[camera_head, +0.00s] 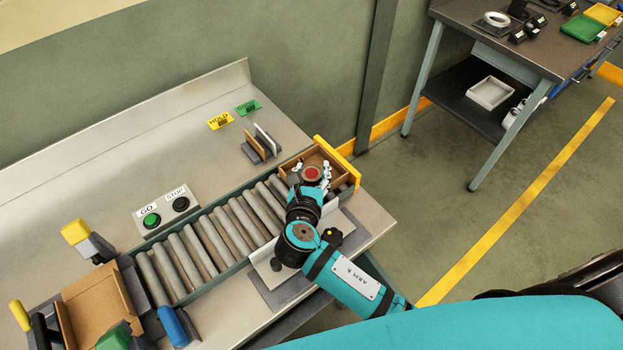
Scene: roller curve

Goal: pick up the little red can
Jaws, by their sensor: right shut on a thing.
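The little red can (312,174) is at the right end of the roller track, over an open brown box (337,172). Its round red top faces up. My right gripper (311,178) is shut on the can, with white-tipped fingers on either side of it. The lower part of the can is hidden, so I cannot tell whether it touches the box floor. My left gripper does not show.
The roller conveyor (208,243) runs along the bench to another brown box (98,305) at lower left. A yellow end stop (337,161) stands beside the right box. A button panel (166,209) and a small rack (261,146) stand behind the rollers.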

